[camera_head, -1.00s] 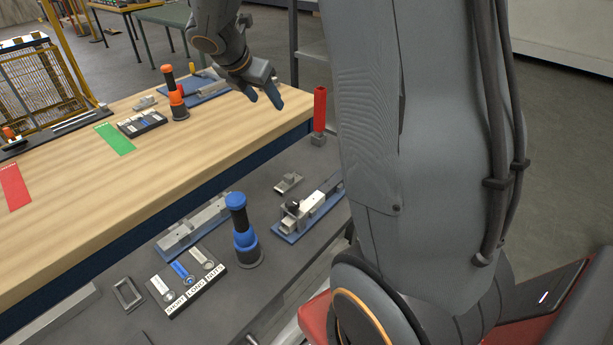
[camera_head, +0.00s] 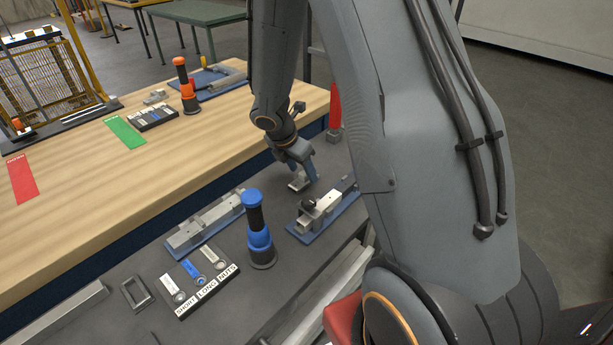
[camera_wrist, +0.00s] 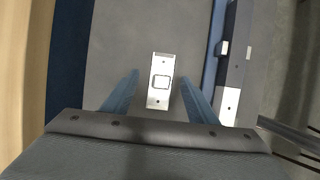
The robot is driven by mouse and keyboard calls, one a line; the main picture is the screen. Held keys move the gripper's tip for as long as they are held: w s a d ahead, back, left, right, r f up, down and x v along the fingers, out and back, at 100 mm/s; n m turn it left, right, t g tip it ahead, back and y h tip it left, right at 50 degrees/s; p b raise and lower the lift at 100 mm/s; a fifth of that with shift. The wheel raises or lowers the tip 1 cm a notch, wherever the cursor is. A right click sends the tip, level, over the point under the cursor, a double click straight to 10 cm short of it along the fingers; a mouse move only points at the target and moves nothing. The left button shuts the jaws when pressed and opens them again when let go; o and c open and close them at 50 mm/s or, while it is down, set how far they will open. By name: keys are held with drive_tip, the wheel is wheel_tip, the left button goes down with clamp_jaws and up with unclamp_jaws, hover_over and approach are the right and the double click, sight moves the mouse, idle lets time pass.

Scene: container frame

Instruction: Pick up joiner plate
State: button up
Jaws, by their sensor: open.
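The joiner plate (camera_wrist: 161,98) is a small pale metal plate with a raised square in its middle and a small hole toward each end. In the wrist view it lies on the grey surface between the two blue fingers of my gripper (camera_wrist: 158,88), with a gap on each side. In the head view the plate (camera_head: 298,184) shows just below my gripper (camera_head: 302,178), partly covered by the fingers. My gripper is open and empty. I cannot tell how far above the plate the fingertips are.
A blue-based metal fixture (camera_head: 322,212) stands close right of the plate; it also shows in the wrist view (camera_wrist: 232,90). A blue-and-black driver (camera_head: 259,232), another fixture (camera_head: 207,222) and a labelled tray (camera_head: 198,283) stand nearer. The wooden bench (camera_head: 150,175) rises to the left.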

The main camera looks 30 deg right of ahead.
drive_tip(key=shift+x, duration=1.05)
drive_tip(key=c, duration=1.2)
drive_tip(key=shift+o, duration=0.2)
